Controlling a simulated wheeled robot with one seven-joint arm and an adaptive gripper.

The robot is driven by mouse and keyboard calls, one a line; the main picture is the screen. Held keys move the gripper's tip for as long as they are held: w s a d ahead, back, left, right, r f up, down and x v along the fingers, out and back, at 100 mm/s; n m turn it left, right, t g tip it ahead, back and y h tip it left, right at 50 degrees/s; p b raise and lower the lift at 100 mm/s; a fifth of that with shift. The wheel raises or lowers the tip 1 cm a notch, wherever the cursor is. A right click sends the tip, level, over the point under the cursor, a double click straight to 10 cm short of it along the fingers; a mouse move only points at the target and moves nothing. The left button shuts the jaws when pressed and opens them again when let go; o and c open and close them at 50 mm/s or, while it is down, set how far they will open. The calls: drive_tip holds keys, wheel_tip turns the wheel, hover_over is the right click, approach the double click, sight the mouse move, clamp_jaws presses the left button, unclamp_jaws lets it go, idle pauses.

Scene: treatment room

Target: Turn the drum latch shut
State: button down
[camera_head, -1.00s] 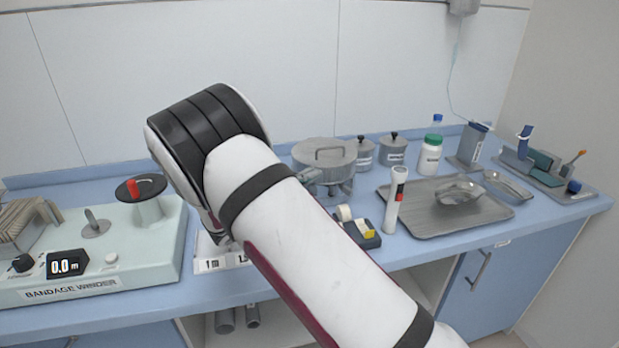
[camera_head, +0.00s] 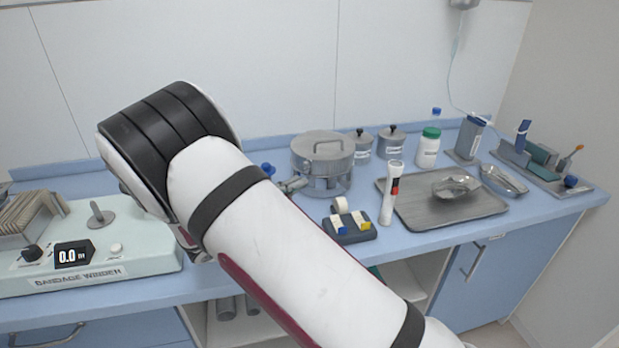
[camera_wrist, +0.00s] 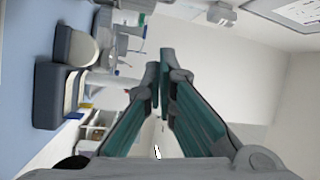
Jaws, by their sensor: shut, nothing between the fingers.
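A round steel drum (camera_head: 323,154) with a lid and a top handle stands on the blue counter in the head view. A small grey fitting (camera_head: 292,186) and a blue knob (camera_head: 267,169) show at its lower left, beside my arm. I cannot tell which part is the latch or how it is turned. In the wrist view my gripper (camera_wrist: 159,82) has its teal fingers close together and empty, with the counter off to the left. In the head view my arm hides the gripper.
A bandage winder (camera_head: 150,262) stands at the left, partly behind my arm. A tape holder (camera_head: 350,235), a white torch (camera_head: 391,200) and a metal tray (camera_head: 408,218) are on the right. Two lidded pots (camera_head: 391,143) and a green-capped bottle (camera_head: 428,150) stand behind.

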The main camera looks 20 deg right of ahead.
drive_tip(key=shift+v, duration=0.95)
